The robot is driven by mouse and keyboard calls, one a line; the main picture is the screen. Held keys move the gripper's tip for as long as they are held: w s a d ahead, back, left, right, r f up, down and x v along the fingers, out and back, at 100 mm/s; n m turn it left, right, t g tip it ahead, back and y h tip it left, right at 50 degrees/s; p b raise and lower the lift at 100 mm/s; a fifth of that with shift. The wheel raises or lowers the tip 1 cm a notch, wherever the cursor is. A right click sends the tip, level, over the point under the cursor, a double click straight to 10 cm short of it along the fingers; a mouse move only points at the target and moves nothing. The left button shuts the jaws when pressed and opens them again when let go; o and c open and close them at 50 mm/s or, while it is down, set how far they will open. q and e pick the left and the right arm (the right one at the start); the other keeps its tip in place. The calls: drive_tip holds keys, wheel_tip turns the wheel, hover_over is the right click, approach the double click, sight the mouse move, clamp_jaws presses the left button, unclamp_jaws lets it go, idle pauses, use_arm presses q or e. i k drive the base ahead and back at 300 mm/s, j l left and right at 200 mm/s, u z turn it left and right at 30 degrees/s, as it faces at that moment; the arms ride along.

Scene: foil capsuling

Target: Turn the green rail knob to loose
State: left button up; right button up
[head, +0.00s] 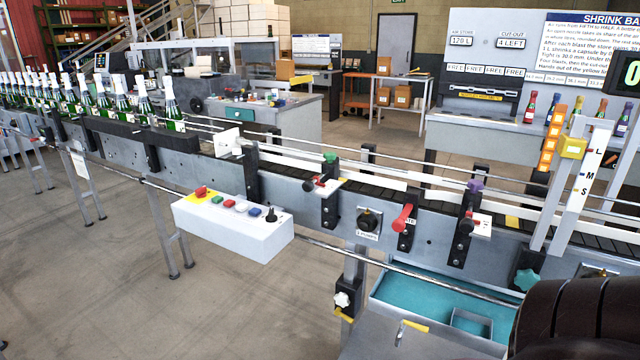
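The green rail knob (329,157) sits on top of a black bracket (330,205) on the near side of the conveyor, around the middle of the picture. Beside it, a black-and-red handle (311,184) lies in front of a small white plate (328,186) with a red mark. The knob's setting is too small to tell. A purple knob (475,185) tops a similar bracket to the right, with its own white plate (480,222). Neither gripper shows, and nothing touches the green knob.
A white button box (232,228) juts out left of the bracket. A black rotary knob (368,220) and red lever (403,218) are to its right. Bottles (172,108) line the conveyor at left. A teal-lined tray (430,300) and dark ribbed shape (575,325) fill the lower right.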

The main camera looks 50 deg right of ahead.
sight(329, 156)
drive_tip(key=z, duration=1.4)
